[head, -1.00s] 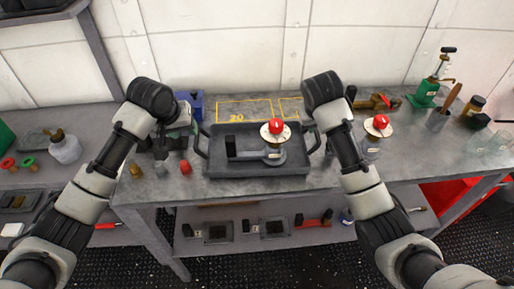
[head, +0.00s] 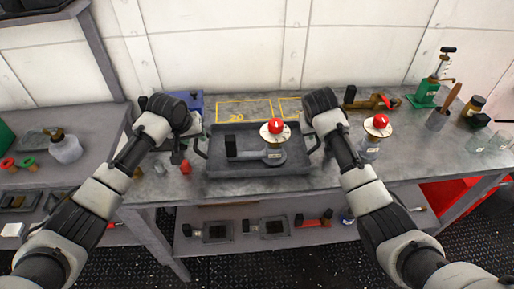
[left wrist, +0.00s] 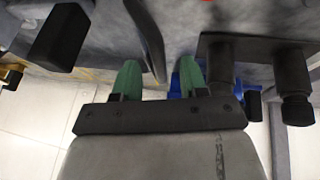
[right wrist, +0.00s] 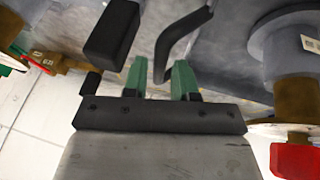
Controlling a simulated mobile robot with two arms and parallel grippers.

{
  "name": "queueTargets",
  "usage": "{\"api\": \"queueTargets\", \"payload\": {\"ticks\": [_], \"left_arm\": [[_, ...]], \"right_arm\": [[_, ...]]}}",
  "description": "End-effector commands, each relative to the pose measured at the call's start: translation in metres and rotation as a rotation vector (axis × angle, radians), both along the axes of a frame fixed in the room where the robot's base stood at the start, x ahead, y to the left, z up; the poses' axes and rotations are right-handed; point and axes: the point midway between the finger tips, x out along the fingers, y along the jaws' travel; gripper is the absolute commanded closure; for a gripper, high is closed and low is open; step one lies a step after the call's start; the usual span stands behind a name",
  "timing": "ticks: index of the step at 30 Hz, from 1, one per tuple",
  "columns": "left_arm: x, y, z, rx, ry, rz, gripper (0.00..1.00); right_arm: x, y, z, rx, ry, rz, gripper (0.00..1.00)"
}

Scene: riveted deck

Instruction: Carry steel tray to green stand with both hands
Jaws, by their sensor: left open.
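The dark steel tray (head: 245,170) lies on the grey workbench, with a raised handle at each short end. On it stand a red-topped round fixture (head: 273,137) and a black upright block (head: 231,147). My left gripper (head: 184,150) is just outside the left handle (head: 199,147). In the left wrist view its green fingers (left wrist: 158,78) are apart, with the handle (left wrist: 147,40) near the gap. In the right wrist view my right gripper (right wrist: 159,78) is open, the right handle (right wrist: 178,42) reaching between its fingers. A green-based device (head: 424,96) stands back right; I cannot tell whether it is the green stand.
A second red-topped fixture (head: 377,130) stands right of the tray, close to my right arm. A blue object (head: 202,102) and a small red piece (head: 185,168) sit left of it. Yellow outlines (head: 244,110) mark bare bench behind the tray.

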Motion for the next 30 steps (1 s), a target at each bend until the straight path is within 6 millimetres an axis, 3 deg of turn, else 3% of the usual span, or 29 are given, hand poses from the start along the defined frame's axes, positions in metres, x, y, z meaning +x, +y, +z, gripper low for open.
{"api": "queueTargets", "payload": {"ticks": [6,17,23,26,30], "left_arm": [[0.009,-0.004,-0.020,0.000,0.001,0.000,0.57],[0.010,-0.005,-0.023,-0.001,-0.001,0.000,0.57],[0.010,-0.004,-0.023,-0.001,0.000,0.000,0.86],[0.010,-0.004,-0.023,0.000,0.000,0.000,1.00],[0.010,-0.004,-0.023,0.000,0.000,0.000,1.00]], "right_arm": [[0.009,-0.004,-0.020,0.000,0.000,0.000,0.73],[0.010,-0.005,-0.023,0.001,-0.001,0.001,0.73],[0.010,-0.005,-0.023,0.001,-0.001,0.001,1.00],[0.010,-0.005,-0.023,0.001,-0.001,0.001,1.00],[0.010,-0.005,-0.023,0.001,-0.001,0.001,1.00]]}}
